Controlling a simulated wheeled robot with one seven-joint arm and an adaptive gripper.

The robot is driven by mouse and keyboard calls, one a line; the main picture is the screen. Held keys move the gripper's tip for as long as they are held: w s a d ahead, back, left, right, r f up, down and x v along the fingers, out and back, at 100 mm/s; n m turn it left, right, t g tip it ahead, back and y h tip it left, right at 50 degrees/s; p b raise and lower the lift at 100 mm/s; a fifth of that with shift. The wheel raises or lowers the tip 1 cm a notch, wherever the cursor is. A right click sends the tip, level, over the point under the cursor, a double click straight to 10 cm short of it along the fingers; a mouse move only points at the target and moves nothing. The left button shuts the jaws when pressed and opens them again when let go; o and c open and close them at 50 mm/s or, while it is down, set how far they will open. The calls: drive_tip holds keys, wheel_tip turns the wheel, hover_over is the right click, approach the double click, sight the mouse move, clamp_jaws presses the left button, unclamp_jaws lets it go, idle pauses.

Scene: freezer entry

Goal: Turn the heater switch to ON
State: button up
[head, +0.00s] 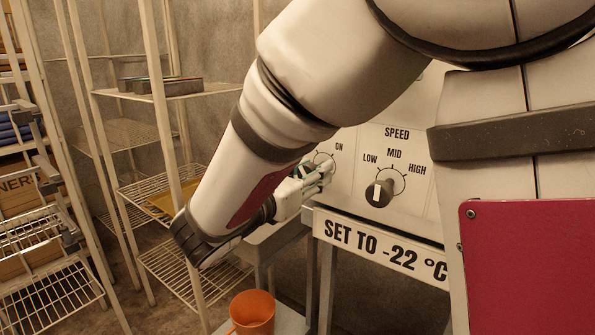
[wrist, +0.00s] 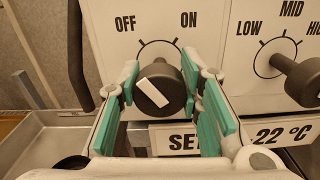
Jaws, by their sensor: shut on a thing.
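The heater switch is a dark round knob (wrist: 160,88) with a white pointer mark, below the words OFF and ON on a white panel (wrist: 175,55). In the wrist view the mark is tilted, its upper end leaning left toward OFF. My gripper (wrist: 165,100) has its teal pads on either side of the knob and is shut on it. In the head view my gripper (head: 318,176) is at the panel below the ON label, and it and my arm hide the knob and the OFF label.
A second dark knob, the SPEED knob (head: 380,192), sits just right, marked LOW, MID and HIGH. A sign reading SET TO -22 °C (head: 380,245) is below. A metal tray (wrist: 50,145) is at lower left. Wire shelves (head: 160,190) stand left; an orange cup (head: 252,312) is below.

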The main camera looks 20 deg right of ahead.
drive_tip(key=shift+b, duration=0.3)
drive_tip(key=m+b, duration=0.3)
drive_tip(key=m, duration=0.1)
drive_tip(key=shift+f+b, duration=0.2)
drive_tip(key=shift+b, duration=0.1)
drive_tip(key=m+b, duration=0.3)
drive_tip(key=b, duration=0.1)
drive_tip(key=shift+s+d+f+m, duration=0.1)
drive_tip(key=shift+m, duration=0.2)
drive_tip(key=m+b, duration=0.3)
drive_tip(key=b, duration=0.1)
drive_tip(key=m+b, duration=0.3)
drive_tip(key=b, duration=0.1)
drive_tip(key=shift+s, duration=0.1)
drive_tip(key=shift+m, duration=0.3)
drive_tip(key=o, duration=1.2)
